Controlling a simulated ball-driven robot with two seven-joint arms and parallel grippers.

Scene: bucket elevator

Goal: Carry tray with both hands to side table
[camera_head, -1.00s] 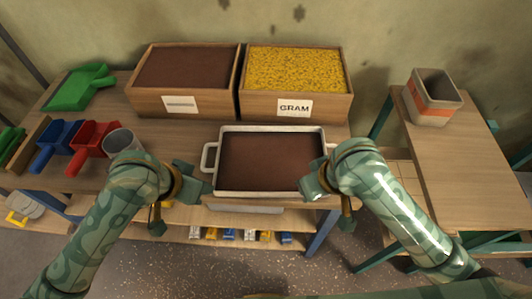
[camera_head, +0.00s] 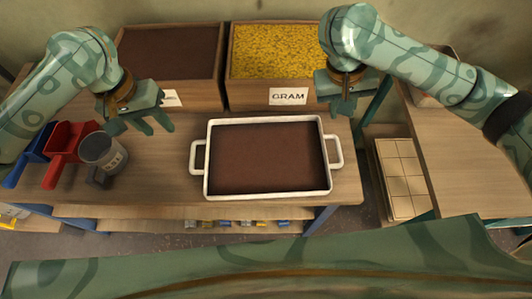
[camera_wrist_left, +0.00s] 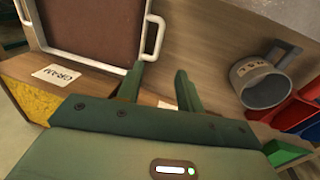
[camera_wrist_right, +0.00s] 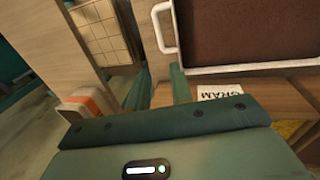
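The tray (camera_head: 267,196) is white-rimmed with a handle at each end and a flat brown fill. It sits level on the workbench near its front edge. My left gripper (camera_head: 152,132) is open and empty, up and left of the tray's left handle. In the left wrist view the fingers (camera_wrist_left: 160,88) are apart, near a tray handle (camera_wrist_left: 152,35). My right gripper (camera_head: 345,112) is open and empty, behind and above the tray's right handle. In the right wrist view its fingers (camera_wrist_right: 158,88) are apart, beside that handle (camera_wrist_right: 163,27). The side table (camera_head: 455,165) stands to the right.
Two wooden boxes stand at the back, one brown-filled (camera_head: 170,50), one yellow-filled labelled GRAM (camera_head: 272,60). A grey mug (camera_head: 103,152), red scoop (camera_head: 70,143) and blue scoop (camera_head: 30,160) are at left. An orange-banded container (camera_wrist_right: 88,105) is on the side table. A gap separates the tables.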

